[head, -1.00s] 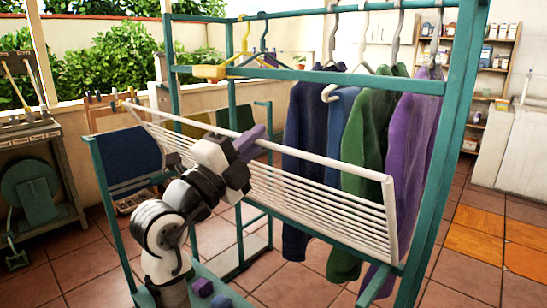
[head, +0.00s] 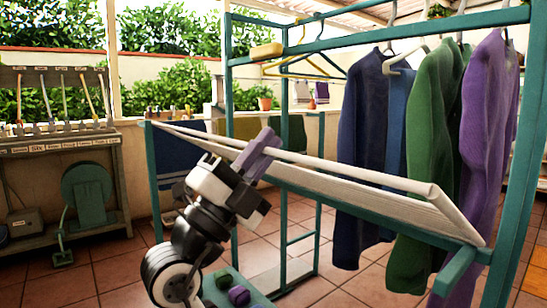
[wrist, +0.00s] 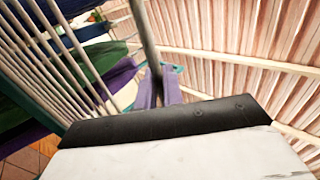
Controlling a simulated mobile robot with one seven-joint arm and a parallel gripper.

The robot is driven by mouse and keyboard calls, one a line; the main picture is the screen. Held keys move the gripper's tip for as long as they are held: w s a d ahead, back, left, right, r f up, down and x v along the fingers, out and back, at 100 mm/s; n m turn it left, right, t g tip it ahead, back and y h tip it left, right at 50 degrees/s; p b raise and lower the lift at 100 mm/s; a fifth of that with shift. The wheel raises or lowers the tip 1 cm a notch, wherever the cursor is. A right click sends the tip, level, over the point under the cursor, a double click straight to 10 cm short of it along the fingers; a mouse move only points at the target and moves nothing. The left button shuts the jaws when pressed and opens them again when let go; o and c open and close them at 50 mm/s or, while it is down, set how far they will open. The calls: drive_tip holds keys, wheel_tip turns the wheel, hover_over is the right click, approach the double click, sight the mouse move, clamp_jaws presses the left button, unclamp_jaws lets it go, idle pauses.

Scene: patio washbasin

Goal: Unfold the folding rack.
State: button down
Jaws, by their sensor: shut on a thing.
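The white folding rack (head: 372,205) is a slatted panel across the teal frame (head: 520,150). In the head view it shows nearly edge-on, tilted, its outer bar (head: 350,172) raised above its lower edge. My gripper (head: 262,146), with purple fingers, is shut on that outer bar, left of its middle. In the wrist view the fingers (wrist: 165,92) close around the bar (wrist: 145,38), and the rack's thin rods (wrist: 55,60) run along the left. The fingers hide the gripped stretch of bar.
Purple (head: 488,130), green (head: 432,130) and blue (head: 362,150) garments hang close behind the rack at right. A yellow block (head: 266,50) sits on the upper rail. A tool bench (head: 60,150) stands at left. Tiled floor (head: 100,275) is open at lower left.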

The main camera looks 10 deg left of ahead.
drive_tip(key=shift+s+a+f+b, duration=0.15)
drive_tip(key=shift+f+b, duration=0.2)
drive_tip(key=shift+f, duration=0.05)
drive_tip(key=shift+s+a+f+b, duration=0.1)
drive_tip(key=shift+f+b, duration=0.2)
drive_tip(key=shift+f, duration=0.05)
drive_tip(key=c, duration=1.6)
unclamp_jaws()
drive_tip(key=shift+c, duration=0.2)
drive_tip(key=shift+a, duration=0.1)
